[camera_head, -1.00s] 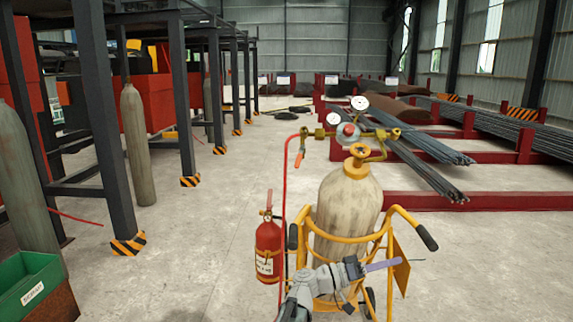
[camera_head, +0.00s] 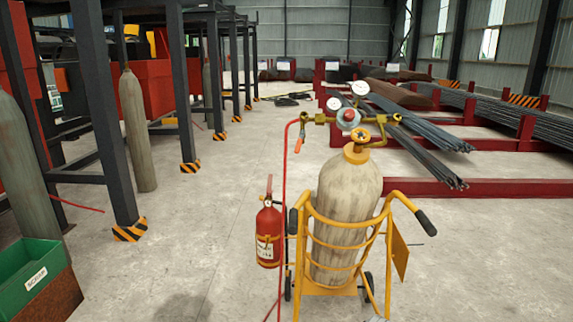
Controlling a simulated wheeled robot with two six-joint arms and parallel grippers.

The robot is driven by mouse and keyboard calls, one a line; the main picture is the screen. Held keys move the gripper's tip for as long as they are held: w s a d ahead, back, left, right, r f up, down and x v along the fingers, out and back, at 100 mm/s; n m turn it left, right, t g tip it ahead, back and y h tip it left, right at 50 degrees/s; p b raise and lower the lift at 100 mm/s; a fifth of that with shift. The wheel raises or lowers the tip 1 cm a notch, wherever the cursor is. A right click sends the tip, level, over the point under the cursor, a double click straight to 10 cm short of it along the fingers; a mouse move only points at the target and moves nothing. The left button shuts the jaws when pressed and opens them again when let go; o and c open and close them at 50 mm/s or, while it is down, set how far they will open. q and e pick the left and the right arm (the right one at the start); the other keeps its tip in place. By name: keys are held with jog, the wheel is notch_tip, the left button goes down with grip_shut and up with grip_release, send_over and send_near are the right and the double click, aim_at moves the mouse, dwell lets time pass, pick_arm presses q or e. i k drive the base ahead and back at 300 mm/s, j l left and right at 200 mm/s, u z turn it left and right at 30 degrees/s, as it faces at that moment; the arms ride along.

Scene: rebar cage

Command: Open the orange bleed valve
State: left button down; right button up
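The orange bleed valve lever (camera_head: 299,146) hangs down at the left end of the brass regulator manifold (camera_head: 318,119). A red hose (camera_head: 285,190) runs down from beside it. The manifold carries two round white gauges (camera_head: 360,89) and a grey-and-red round regulator (camera_head: 348,117). It sits above a worn beige gas cylinder (camera_head: 345,200) with a yellow hand wheel (camera_head: 361,136) on its neck. The cylinder stands in a yellow cart (camera_head: 330,290). Neither of my grippers shows in this view, and nothing is seen touching the lever.
A red fire extinguisher (camera_head: 268,235) is at the cart's left side. The cart has black-gripped handles (camera_head: 426,222). A green bin (camera_head: 30,278) stands lower left. Grey racks with cylinders line the left; red racks with rebar (camera_head: 420,140) lie behind right.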

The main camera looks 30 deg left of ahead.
aim_at(297, 149)
jog(key=i+j+u, duration=0.1)
jog(key=j, duration=0.25)
jog(key=i+j, duration=0.2)
jog(key=j, duration=0.15)
jog(key=i+j+u, duration=0.15)
jog(key=j, duration=0.2)
jog(key=i+j, duration=0.15)
jog(key=j, duration=0.2)
jog(key=u, duration=0.05)
